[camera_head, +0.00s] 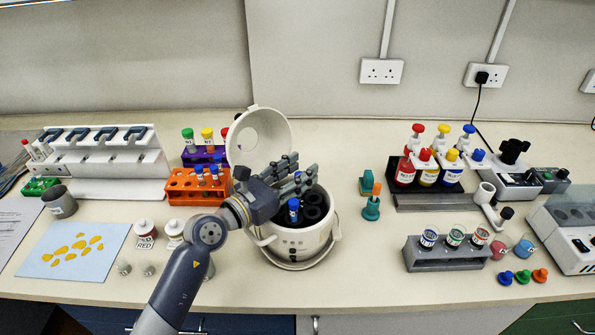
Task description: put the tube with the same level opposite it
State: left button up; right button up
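A small white centrifuge (292,240) stands at the middle of the bench with its round lid (247,140) raised. A blue-capped tube (293,206) sits in its dark rotor, on the left side. Other rotor places look dark, and part of the rotor is hidden. An orange rack (184,182) left of the centrifuge holds blue-capped tubes (199,171); their liquid levels are too small to read. My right gripper is not in view.
A purple rack (191,157) with colour-capped tubes stands behind the orange rack. White bottles (146,231) stand left of my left arm. Teal items (371,208) stand right of the centrifuge, and a grey jar rack (445,259) is further right. The bench front right of the centrifuge is clear.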

pick_arm(q)
notch_tip(320, 180, up, 10)
dwell(0.5)
jog(key=shift+f, duration=0.1)
